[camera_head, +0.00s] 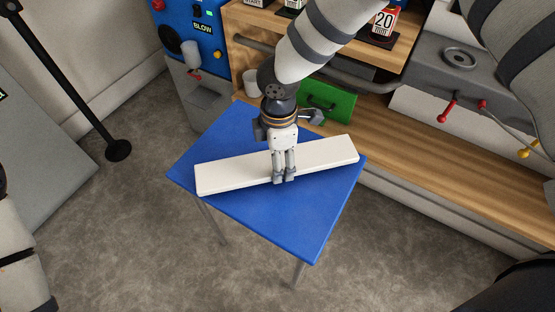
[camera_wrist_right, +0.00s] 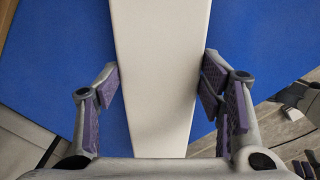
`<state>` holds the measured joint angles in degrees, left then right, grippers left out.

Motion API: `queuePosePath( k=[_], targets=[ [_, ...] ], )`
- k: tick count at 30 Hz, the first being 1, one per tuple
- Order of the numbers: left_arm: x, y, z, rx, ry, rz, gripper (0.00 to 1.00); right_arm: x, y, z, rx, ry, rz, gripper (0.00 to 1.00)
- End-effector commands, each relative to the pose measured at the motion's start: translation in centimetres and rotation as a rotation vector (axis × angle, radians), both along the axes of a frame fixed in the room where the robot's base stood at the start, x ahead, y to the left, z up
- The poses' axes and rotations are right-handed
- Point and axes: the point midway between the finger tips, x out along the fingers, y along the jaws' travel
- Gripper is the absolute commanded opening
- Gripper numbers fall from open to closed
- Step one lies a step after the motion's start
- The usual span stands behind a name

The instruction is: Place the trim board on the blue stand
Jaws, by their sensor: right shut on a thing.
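The white trim board (camera_head: 230,176) lies lengthwise across the blue stand (camera_head: 300,222) in the head view. It is level and looks to be on the top or just above it; I cannot tell any small gap. My right gripper (camera_head: 284,178) is at the middle of the board, pointing down and shut on it. In the right wrist view my right gripper (camera_wrist_right: 160,82) has a finger at each side of the board (camera_wrist_right: 160,40), with the blue stand (camera_wrist_right: 60,60) beneath. My left gripper is out of view.
A blue panel marked BLOW (camera_head: 202,27) is at the back left. A black post base (camera_head: 118,150) stands left. Carpet is clear in front.

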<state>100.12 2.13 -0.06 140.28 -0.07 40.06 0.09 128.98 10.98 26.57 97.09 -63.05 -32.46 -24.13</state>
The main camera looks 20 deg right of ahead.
Motion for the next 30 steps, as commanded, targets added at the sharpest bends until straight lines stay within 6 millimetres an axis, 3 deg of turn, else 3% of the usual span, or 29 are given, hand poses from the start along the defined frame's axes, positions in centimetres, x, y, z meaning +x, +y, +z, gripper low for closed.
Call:
queuePosePath(
  k=[2, 12, 13, 15, 16, 26, 30],
  targets=[
    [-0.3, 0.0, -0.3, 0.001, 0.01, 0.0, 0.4, -0.2, 0.0, -1.7, 0.001, 0.006, 0.0, 0.24],
    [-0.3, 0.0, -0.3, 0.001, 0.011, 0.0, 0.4, -0.1, -0.1, -2.0, -0.001, 0.001, 0.0, 0.24],
    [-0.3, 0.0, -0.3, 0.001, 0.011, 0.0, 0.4, -0.1, -0.1, -2.1, -0.002, 0.002, 0.0, 0.64],
    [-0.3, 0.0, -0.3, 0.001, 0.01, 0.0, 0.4, -0.1, -0.1, -2.0, -0.001, 0.001, 0.0, 0.8],
    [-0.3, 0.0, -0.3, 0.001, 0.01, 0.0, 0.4, -0.1, -0.1, -2.0, -0.001, 0.001, 0.0, 0.82],
    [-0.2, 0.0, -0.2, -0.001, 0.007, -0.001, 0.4, -0.1, -0.1, -1.7, 0.0, 0.0, -0.001, 0.82],
    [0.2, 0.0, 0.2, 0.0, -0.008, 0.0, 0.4, 0.1, -0.1, 1.2, 0.0, -0.007, 0.0, 0.82]
  ],
)
